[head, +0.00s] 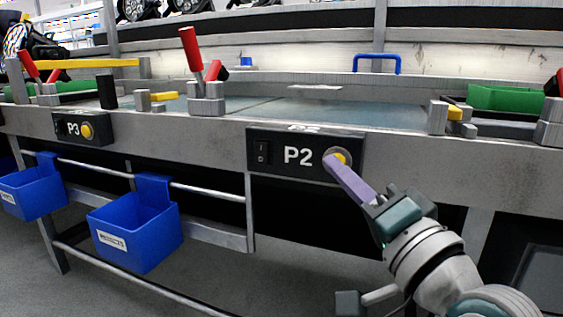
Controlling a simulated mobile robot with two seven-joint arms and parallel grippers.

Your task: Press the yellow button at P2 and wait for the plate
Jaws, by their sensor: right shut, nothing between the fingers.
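The yellow button (340,158) sits at the right end of the black P2 panel (298,156), on the front face of the workbench. My right gripper (331,163) is shut, with its purple fingertips at the lower left edge of the button and partly covering it. I cannot tell whether the fingertips touch the button or press it in. A flat grey-blue surface (345,112) lies on the bench above the P2 panel, and I see no separate plate that I can name for sure. My left gripper is not in view.
A second panel, P3 (80,129), with its own yellow button is on the left. Red-handled clamps (207,88) stand on the bench top. Blue bins (136,235) hang from a rail below. A blue handle (377,64) is at the back. The space before P2 is otherwise clear.

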